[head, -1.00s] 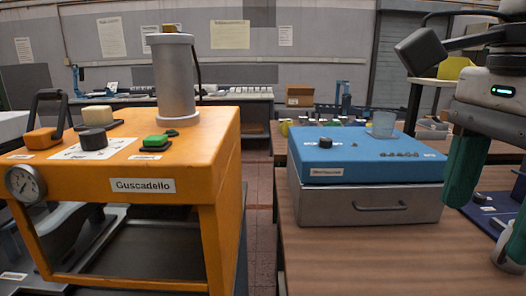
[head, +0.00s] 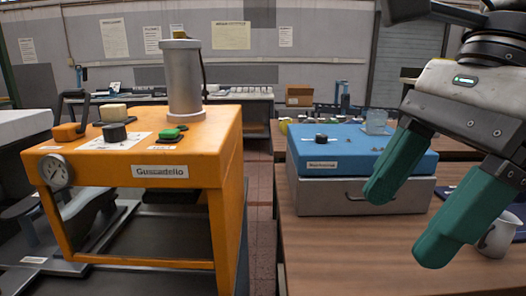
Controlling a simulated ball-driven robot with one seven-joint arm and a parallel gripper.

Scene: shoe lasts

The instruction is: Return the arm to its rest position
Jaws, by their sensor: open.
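My gripper (head: 402,222) is at the right of the head view, with two green fingers spread apart and nothing between them. It hangs tilted down and to the left over the wooden table (head: 336,262). It stands in front of the right part of the blue-topped grey box (head: 352,192) and hides some of it. The upper part of my arm runs out of view at the top right.
An orange machine (head: 185,140) labelled Guscadello, with a gauge and grey cylinder, stands at left. A whitish cup (head: 498,236) is right of the fingers, partly hidden. A floor gap (head: 261,230) separates machine and table.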

